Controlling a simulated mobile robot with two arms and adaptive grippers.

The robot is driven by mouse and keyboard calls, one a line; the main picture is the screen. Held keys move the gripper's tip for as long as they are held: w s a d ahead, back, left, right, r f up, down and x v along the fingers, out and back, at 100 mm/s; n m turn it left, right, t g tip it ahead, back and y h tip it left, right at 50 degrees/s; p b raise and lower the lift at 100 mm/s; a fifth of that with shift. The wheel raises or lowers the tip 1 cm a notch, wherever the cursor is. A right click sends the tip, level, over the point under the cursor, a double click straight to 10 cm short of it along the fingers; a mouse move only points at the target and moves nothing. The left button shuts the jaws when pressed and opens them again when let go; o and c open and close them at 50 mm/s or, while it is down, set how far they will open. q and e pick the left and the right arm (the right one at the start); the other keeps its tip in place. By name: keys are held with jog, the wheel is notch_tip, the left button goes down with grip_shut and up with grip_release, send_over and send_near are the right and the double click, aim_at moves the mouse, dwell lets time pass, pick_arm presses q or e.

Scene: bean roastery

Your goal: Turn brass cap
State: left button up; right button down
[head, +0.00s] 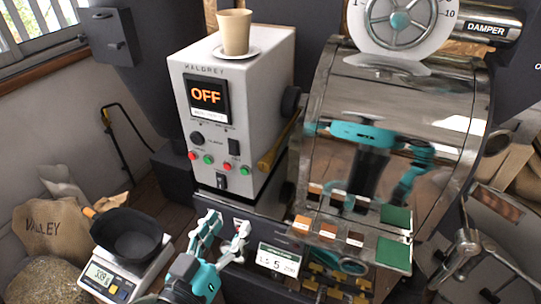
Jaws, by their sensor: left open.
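My left gripper (226,224) is in the lower middle of the head view, its two fingers apart with nothing between them. It is in front of the grey control box and left of a small label card (278,259). Brass-coloured fittings (340,281) show low down below the sample board, to the right of my gripper and apart from it. Another brass-coloured piece (270,160) sticks out slanted at the right side of the control box. I cannot tell which of these is the brass cap. My right gripper does not show, except perhaps as a reflection.
The control box (250,85) reads OFF and carries a paper cup (235,32) on a saucer (236,52). The shiny drum (400,110) reflects teal arm parts. A scale (104,276) with a black pan (128,235) stands at the left, near a sack (50,228).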

pick_arm(q)
jog(key=r, duration=0.1)
send_near(263, 167)
jog(key=x, duration=0.9)
jog(key=shift+w, duration=0.15)
jog(key=shift+w+d, duration=0.25)
jog(key=shift+w, duration=0.1)
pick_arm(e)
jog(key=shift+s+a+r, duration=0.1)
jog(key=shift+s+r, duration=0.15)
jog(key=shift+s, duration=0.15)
pick_arm(q)
grip_shut()
